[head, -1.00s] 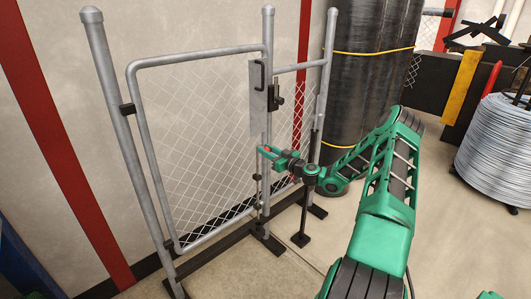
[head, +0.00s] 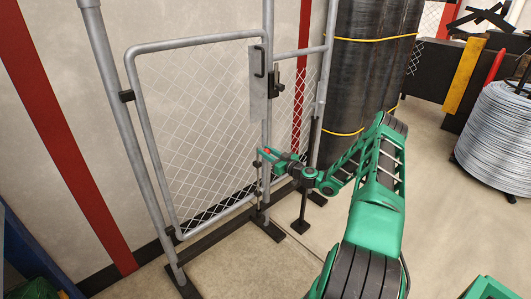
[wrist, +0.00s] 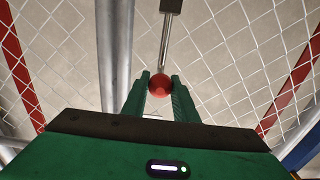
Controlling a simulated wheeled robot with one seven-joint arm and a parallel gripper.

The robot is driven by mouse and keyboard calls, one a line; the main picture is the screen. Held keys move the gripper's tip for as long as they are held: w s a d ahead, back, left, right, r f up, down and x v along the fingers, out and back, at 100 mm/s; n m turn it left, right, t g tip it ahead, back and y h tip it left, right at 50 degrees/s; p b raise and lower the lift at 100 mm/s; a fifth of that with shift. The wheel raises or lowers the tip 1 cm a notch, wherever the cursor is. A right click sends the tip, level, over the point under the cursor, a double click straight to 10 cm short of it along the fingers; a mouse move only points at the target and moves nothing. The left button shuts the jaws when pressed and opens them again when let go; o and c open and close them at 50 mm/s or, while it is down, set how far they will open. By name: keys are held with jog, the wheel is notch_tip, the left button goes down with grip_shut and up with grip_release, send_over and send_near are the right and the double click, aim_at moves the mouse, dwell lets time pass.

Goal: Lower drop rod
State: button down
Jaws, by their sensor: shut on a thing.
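The drop rod (wrist: 166,42) is a thin grey metal bar with a red ball knob (wrist: 160,84). In the wrist view the knob sits between the two green fingers of my gripper (wrist: 159,92), which is shut on it. In the head view my gripper (head: 266,153) is at the gate's latch-side upright, below the lock plate, with a bit of red showing at its tip. The chain-link gate (head: 195,46) stands in its frame and looks closed. The rod's lower end is too small to make out, so I cannot tell whether it meets the floor.
A grey lock plate with a black handle (head: 258,90) is above my gripper. Grey posts (head: 122,120) on dark feet (head: 268,228) frame the gate. Black wrapped rolls (head: 360,85) stand behind right, and a wire coil (head: 497,140) farther right. Floor in front is clear.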

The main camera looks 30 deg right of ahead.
jog(key=c, duration=1.4)
grip_release()
jog(key=shift+d+f, duration=0.2)
jog(key=shift+f, duration=0.15)
jog(key=shift+c, duration=0.2)
jog(key=shift+a+r, duration=0.1)
jog(key=s+d, duration=0.1)
jog(key=s, duration=0.9)
jog(key=shift+s+d, duration=0.35)
